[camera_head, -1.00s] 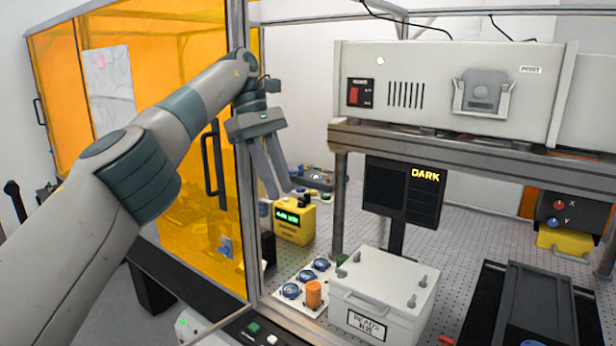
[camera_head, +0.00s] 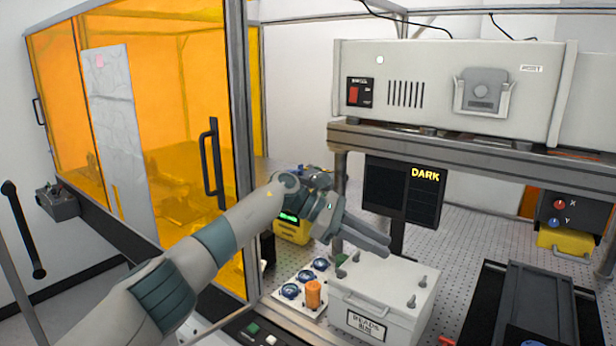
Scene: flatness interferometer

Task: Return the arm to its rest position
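My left arm comes in from the lower left, and its gripper (camera_head: 388,248) points right and slightly down over the back of the white lidded box (camera_head: 385,285). Its two fingers look a little apart, with nothing between them. I cannot tell whether they touch the box or hang above it. The wrist partly hides the yellow device with a green display (camera_head: 291,229). My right gripper is not in view.
An orange glass enclosure with a door handle (camera_head: 211,170) and metal post stands left. A grey instrument (camera_head: 430,90) sits on a raised beam. A DARK display (camera_head: 402,195) stands behind the box. Blue-topped knobs and an orange cylinder (camera_head: 313,294) are close left of the box.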

